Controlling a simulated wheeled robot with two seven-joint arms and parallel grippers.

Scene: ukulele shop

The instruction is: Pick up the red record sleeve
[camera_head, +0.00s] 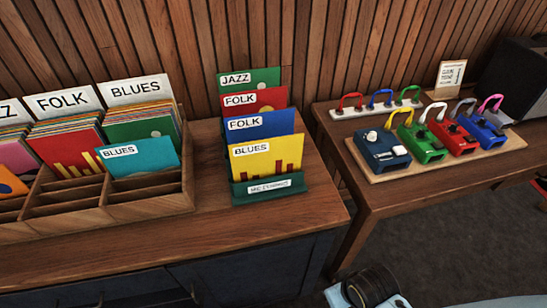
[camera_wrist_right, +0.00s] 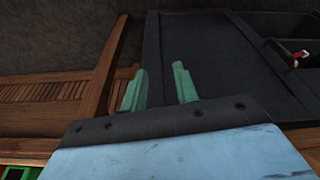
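A red record sleeve (camera_head: 272,98) with a FOLK label stands in a small green stand (camera_head: 270,190) in the head view. It is behind a blue FOLK sleeve (camera_head: 262,126) and a yellow BLUES sleeve (camera_head: 268,155), and in front of a green JAZZ sleeve (camera_head: 250,79). Only its upper strip shows. Another red sleeve (camera_head: 68,150) fronts the FOLK section of the wooden bin. My right gripper (camera_wrist_right: 158,90) shows in its wrist view with two green fingers apart and nothing between them. My left gripper is not in view.
The wooden record bin (camera_head: 150,205) stands left of the stand on a wooden counter (camera_head: 235,235). A lower table (camera_head: 420,185) on the right holds a board of coloured pedals (camera_head: 425,150), a small sign (camera_head: 450,76) and a dark amplifier (camera_head: 515,75). The counter's front strip is clear.

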